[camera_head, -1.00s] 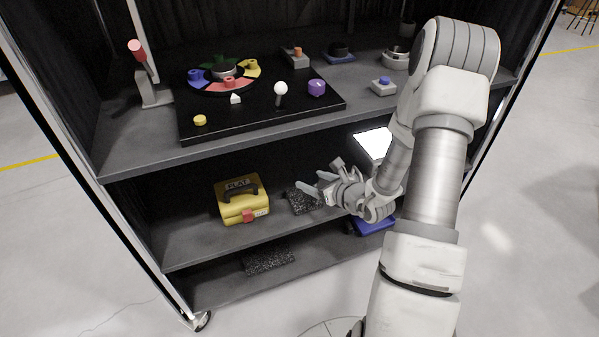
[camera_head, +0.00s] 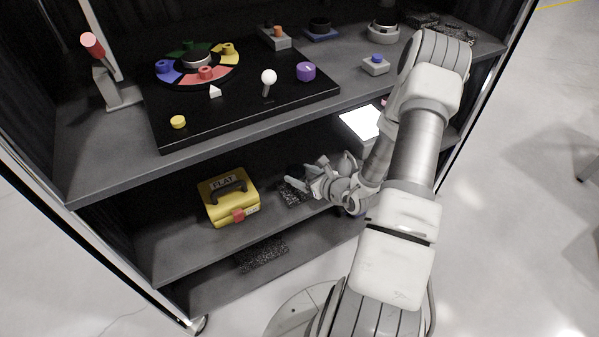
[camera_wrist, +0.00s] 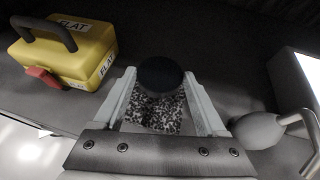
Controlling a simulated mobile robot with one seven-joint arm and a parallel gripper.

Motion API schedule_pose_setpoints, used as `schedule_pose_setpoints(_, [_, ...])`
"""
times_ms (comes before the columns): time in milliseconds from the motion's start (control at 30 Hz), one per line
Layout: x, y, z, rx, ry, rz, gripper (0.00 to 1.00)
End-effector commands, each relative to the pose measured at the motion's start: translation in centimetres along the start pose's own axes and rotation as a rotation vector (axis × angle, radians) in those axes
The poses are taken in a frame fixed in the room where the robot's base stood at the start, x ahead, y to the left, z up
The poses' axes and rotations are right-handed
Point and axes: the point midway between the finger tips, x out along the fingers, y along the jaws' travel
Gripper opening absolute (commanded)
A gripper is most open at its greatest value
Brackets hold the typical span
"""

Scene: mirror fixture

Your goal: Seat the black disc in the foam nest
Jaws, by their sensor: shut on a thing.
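The black disc (camera_wrist: 160,75) is held between the fingertips of my gripper (camera_wrist: 160,78) in the wrist view. A speckled grey-black foam block (camera_wrist: 160,115) lies below and behind the disc, between the fingers in the picture. In the head view this foam block (camera_head: 292,193) is on the middle shelf, right of the yellow case, and my gripper (camera_head: 303,180) is over it. Any recess in the foam is hidden by the disc and fingers. I cannot tell whether the disc touches the foam. The disc is not distinct in the head view.
A yellow "FLAT" case (camera_head: 229,198) stands left of the foam block; a bright panel (camera_head: 360,122) is to its right. The upper shelf (camera_head: 108,165) is above, with a board of coloured pieces. More speckled foam (camera_head: 263,255) lies on the bottom shelf. A grey bulb-shaped thing (camera_wrist: 258,130) is beside my gripper.

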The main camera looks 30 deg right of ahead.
Motion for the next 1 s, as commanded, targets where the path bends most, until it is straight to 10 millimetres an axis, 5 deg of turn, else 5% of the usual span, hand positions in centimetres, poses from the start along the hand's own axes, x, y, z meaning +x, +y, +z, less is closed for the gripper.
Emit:
schedule_pose_setpoints(500, [2.2, 0.0, -4.4, 0.000, 0.000, 0.001, 0.14])
schedule_pose_setpoints(1000, [2.4, 0.0, -4.8, 0.000, -0.001, 0.000, 0.13])
